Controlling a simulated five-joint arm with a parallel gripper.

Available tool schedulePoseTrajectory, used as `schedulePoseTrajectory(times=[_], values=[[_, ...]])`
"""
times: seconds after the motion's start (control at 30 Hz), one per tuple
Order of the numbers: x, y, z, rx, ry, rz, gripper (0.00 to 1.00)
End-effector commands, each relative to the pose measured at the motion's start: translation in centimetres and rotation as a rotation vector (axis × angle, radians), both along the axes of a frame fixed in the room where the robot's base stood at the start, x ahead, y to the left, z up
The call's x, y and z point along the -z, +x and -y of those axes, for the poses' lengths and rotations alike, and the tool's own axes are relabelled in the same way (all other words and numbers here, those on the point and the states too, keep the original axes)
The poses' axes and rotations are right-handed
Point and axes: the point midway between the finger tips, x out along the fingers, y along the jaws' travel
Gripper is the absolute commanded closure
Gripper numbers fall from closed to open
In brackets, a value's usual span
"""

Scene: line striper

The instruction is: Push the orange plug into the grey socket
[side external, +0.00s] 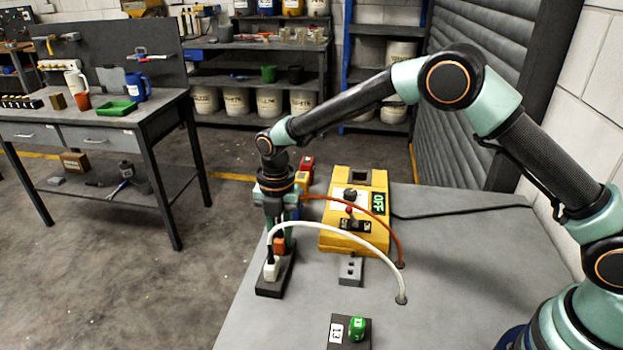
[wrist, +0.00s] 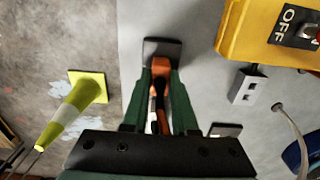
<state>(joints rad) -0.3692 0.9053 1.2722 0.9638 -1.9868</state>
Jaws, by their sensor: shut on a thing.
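My gripper (wrist: 160,92) is shut on the orange plug (wrist: 160,68), its green fingers on either side. In the side external view the orange plug (side external: 279,245) sits under my gripper (side external: 278,230), at the far part of a black holder (side external: 272,289). I cannot tell whether the plug touches the holder. The orange cable (side external: 372,218) arches right from my gripper to the table. The grey socket (side external: 350,270), with dark openings, stands right of the plug, in front of the yellow box. It also shows right of my gripper in the wrist view (wrist: 243,88).
A white plug (side external: 271,270) stands on the holder's near part, and its white cable (side external: 345,231) arches over toward the right, past the socket. The yellow box (side external: 335,240) reads OFF. A black plate (side external: 336,345) with a green piece (side external: 357,327) lies in front.

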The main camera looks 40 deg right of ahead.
Motion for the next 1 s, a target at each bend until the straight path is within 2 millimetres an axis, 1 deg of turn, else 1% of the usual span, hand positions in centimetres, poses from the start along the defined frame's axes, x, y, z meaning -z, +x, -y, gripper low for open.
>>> schedulePoseTrajectory(times=[0.77,1.0], values=[[-1.2,0.0,0.0,0.000,0.000,0.000,1.00],[-2.2,0.0,0.0,0.000,0.001,0.002,1.00]])
